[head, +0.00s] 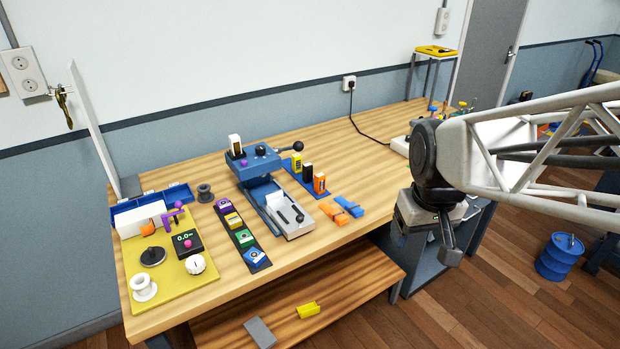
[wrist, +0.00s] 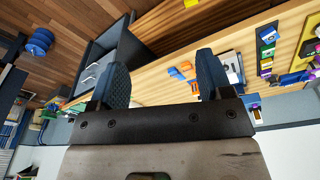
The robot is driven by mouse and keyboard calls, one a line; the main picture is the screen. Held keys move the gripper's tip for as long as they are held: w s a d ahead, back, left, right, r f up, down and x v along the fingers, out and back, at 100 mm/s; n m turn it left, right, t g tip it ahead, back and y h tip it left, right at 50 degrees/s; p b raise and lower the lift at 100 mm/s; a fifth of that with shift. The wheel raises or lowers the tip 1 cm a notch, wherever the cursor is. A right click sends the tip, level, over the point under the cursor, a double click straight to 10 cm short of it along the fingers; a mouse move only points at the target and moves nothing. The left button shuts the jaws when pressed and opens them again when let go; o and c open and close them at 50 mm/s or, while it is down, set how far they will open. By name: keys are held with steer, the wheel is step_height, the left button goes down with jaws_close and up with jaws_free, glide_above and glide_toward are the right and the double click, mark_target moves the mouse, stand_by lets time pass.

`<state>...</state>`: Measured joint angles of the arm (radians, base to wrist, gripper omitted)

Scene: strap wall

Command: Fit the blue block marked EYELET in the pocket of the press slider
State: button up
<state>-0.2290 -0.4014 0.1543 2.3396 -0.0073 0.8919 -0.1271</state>
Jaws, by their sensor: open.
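A blue block (head: 255,256) sits in the nearest place of a dark rack (head: 243,240), below purple, yellow and green blocks. Its marking is too small to read. The blue press (head: 255,160) stands to the right of the rack, and its grey slider (head: 296,230) reaches out toward the front edge. A white area with a small dark shape shows on the slider; I cannot make out the pocket clearly. My gripper (head: 432,245) is open and empty, off the table's right front side, well away from block and press. Its two fingers show apart in the wrist view (wrist: 163,75).
A second rack with yellow, black and orange blocks (head: 320,184) stands right of the press. Orange and blue pieces (head: 348,207) lie near the front edge. A yellow mat (head: 170,285) with dials and a spool is at left. A lower shelf (head: 350,285) holds a yellow piece.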

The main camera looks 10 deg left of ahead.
steer(key=w+a+f+n, duration=0.25)
steer(key=w+a, duration=0.35)
steer(key=a, duration=0.3)
steer(key=n+g, duration=0.2)
steer(key=n, duration=0.5)
glide_above(254, 255)
steer(key=f, duration=1.4)
steer(key=shift+w+a+f, duration=0.1)
steer(key=shift+w+f, duration=0.1)
steer(key=shift+f, duration=0.05)
steer(key=shift+f, duration=1.3)
steer(key=shift+s+f, duration=0.1)
steer(key=shift+f, duration=2.5)
